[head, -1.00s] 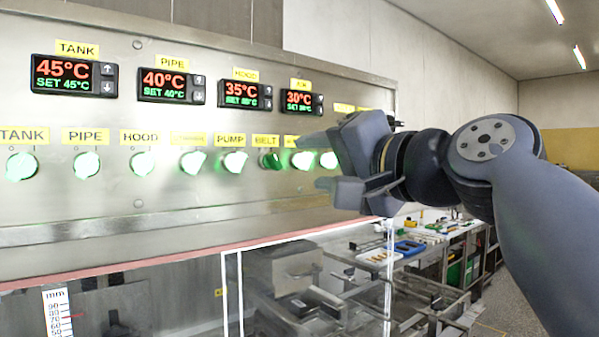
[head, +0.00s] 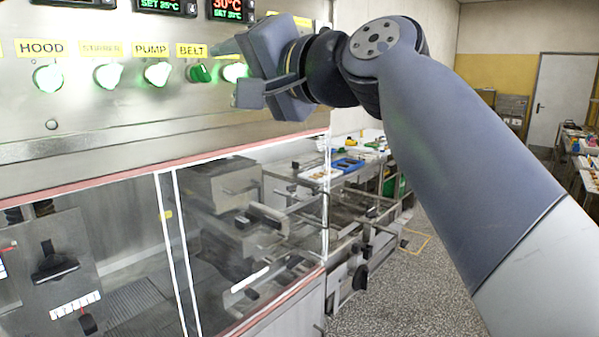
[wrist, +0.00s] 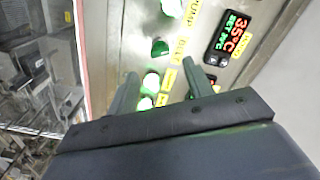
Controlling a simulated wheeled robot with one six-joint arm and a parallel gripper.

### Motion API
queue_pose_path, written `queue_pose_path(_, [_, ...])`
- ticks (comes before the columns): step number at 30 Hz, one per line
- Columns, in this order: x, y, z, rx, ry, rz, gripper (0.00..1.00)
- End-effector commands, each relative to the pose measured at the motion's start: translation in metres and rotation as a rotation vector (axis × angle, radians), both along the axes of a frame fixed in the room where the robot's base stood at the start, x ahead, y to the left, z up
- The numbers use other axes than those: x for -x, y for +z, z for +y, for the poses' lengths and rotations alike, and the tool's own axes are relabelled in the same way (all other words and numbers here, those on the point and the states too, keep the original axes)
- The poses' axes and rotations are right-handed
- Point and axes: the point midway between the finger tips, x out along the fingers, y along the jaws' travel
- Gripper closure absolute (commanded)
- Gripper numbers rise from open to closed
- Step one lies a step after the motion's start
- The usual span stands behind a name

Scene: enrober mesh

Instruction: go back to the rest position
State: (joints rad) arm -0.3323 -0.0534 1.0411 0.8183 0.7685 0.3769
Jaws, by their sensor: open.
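My gripper (head: 232,72) is open and empty in front of the right end of the control panel (head: 110,125) in the head view. Its two fingers also show in the wrist view (wrist: 158,82), pointing at the panel's knobs with lit green knobs between them. The belt knob (head: 200,73) is darker green and turned at a slant, just left of the fingers. The pump knob (head: 158,74) glows bright green. I cannot tell whether the fingers touch the panel. The knobs behind my gripper are partly hidden in the head view.
Below the panel is a clear-walled enclosure (head: 167,230) with machinery inside. A side table with a blue tray (head: 348,165) stands behind it. Open speckled floor (head: 385,290) lies to the right, with a white door (head: 553,100) at the back.

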Motion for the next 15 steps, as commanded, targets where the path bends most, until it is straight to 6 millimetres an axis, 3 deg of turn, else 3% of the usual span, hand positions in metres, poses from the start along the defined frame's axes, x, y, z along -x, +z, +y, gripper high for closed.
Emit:
queue_pose_path(6, [-0.025, 0.002, 0.031, 0.001, 0.003, 0.002, 0.51])
queue_pose_path(15, [-0.039, 0.001, 0.047, -0.003, -0.001, 0.003, 0.51])
